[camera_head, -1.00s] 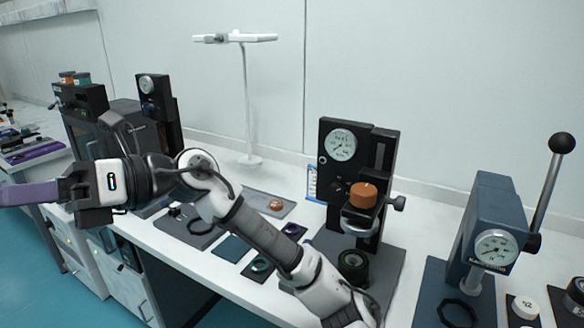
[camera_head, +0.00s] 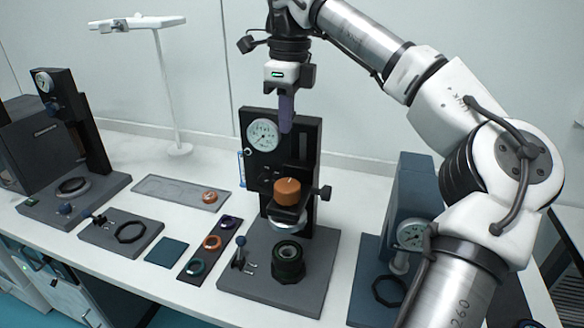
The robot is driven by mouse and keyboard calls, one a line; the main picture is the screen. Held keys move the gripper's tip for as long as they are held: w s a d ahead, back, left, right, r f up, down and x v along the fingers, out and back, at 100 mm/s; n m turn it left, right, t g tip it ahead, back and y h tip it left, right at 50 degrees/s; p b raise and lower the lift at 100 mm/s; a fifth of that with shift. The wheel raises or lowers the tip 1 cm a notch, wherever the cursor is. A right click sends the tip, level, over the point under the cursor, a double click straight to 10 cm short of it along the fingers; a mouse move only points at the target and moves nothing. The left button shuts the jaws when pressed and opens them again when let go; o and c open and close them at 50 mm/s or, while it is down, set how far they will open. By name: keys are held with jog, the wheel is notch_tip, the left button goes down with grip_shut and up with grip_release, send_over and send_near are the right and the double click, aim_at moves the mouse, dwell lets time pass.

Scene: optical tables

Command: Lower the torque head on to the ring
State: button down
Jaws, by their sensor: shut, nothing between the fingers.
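The torque head is a dark carriage (camera_head: 285,211) with an orange knob (camera_head: 289,190) on top and a pale disc beneath. It sits on the black upright (camera_head: 263,158) of the middle stand, which carries a round dial. Below it, a dark ring-shaped fixture (camera_head: 288,270) with a lighter centre stands on the grey base. There is a gap between head and fixture. My gripper (camera_head: 286,122) points down with its purple fingers shut and empty. In the picture it is above the orange knob, in front of the upright's top; its depth is hard to judge.
A side knob (camera_head: 323,192) sticks out right of the carriage. A small blue-knobbed lever (camera_head: 240,245) stands left of the fixture. A strip with several coloured rings (camera_head: 209,245) lies further left. My arm partly hides the blue press (camera_head: 408,200) on the right.

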aim_at(297, 177)
jog(key=shift+d+r+h, duration=0.15)
jog(key=shift+d+r, duration=0.1)
jog(key=shift+d, duration=0.3)
jog(key=shift+d+r+h, duration=0.15)
jog(key=shift+d+r, duration=0.1)
jog(key=shift+d, duration=0.3)
jog(key=shift+f, duration=0.1)
notch_tip(297, 177, down, 14)
jog(key=p, duration=0.4)
notch_tip(297, 177, down, 10)
jog(key=b, duration=0.9)
jog(key=shift+f, duration=0.35)
